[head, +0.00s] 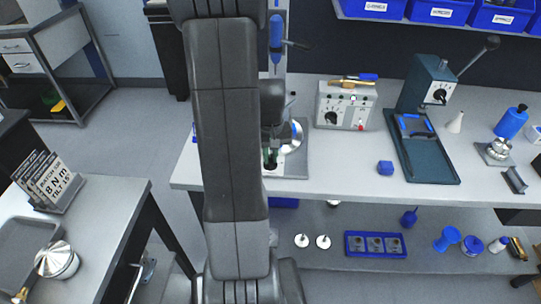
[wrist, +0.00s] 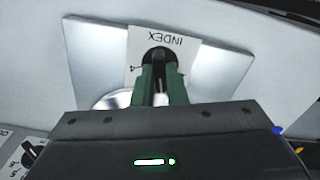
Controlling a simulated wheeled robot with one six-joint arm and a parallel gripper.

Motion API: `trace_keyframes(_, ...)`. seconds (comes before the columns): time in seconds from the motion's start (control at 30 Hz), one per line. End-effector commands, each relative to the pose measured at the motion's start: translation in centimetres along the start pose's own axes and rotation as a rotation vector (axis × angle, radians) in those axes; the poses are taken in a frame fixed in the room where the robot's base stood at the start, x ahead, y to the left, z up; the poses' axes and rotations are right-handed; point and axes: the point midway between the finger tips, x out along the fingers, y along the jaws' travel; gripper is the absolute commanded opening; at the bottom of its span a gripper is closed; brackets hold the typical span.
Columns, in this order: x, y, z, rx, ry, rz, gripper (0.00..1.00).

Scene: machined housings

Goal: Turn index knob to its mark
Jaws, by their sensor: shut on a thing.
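The index knob (wrist: 158,54) is black and round. It sits on a white label marked INDEX (wrist: 174,41), which reads upside down in the wrist view. A digit 4 shows on the label left of the knob. My gripper (wrist: 159,76) has green fingers closed on the knob, and they cover its near part. The knob's pointer and the mark cannot be made out. In the head view my gripper (head: 270,157) is low over the metal plate (head: 297,165) on the bench, and my arm hides much of the area.
A grey control box (head: 345,106) with its own black knob stands right of the plate. A shiny round part (head: 292,136) lies close to my gripper.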

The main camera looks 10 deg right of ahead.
Motion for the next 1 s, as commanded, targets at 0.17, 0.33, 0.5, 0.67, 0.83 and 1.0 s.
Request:
trace_keyframes(0.17,0.03,0.02,-0.05,0.132,0.001,0.000,0.00)
trace_keyframes(0.33,0.03,0.02,-0.08,0.278,0.002,0.000,0.00)
trace_keyframes(0.5,0.01,0.02,-0.09,0.416,0.003,0.000,0.00)
trace_keyframes(0.67,-0.03,0.02,-0.08,0.524,0.003,0.000,0.00)
trace_keyframes(0.83,-0.06,0.02,-0.08,0.607,0.003,0.000,0.00)
trace_keyframes(1.0,-0.09,0.02,-0.09,0.655,0.003,0.000,0.00)
